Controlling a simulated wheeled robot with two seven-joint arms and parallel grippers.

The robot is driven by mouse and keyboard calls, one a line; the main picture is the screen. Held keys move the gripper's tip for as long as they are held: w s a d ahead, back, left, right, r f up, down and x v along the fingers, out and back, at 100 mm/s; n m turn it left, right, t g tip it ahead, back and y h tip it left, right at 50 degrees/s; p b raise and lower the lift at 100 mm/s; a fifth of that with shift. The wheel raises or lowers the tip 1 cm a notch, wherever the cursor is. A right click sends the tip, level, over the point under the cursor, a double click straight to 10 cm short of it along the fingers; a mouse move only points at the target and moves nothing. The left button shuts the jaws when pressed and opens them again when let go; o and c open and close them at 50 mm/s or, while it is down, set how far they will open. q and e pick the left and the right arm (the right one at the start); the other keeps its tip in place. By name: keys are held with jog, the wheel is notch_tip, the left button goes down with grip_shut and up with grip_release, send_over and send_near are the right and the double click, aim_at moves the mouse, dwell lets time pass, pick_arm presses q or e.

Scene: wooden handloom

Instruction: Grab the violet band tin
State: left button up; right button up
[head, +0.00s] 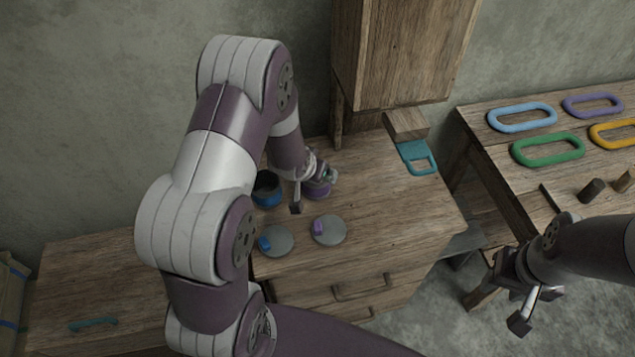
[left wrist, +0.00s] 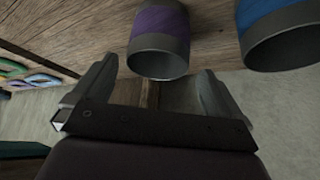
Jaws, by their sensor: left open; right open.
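The violet band tin (head: 318,191) stands on the wooden cabinet top, partly hidden by my left gripper (head: 314,188). In the left wrist view the tin (left wrist: 160,30) is grey with a violet band and an open, dark mouth. My left gripper (left wrist: 158,70) is open there, one finger to each side of the tin's near end. I cannot tell whether the fingers touch it. My right gripper (head: 535,308) is open and empty over the floor at the lower right.
Two grey lids, with a blue tab (head: 276,240) and a violet tab (head: 329,230), lie in front. A teal-handled wooden block (head: 406,124) lies behind right.

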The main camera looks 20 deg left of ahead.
pick_arm(q)
jog(key=x, duration=0.5)
jog(key=shift+w+d+f, duration=0.15)
jog(key=shift+w+f, duration=0.05)
jog(key=shift+w, duration=0.05)
jog(key=shift+s, duration=0.1)
jog(key=c, duration=1.1)
jog(key=shift+r, duration=0.1)
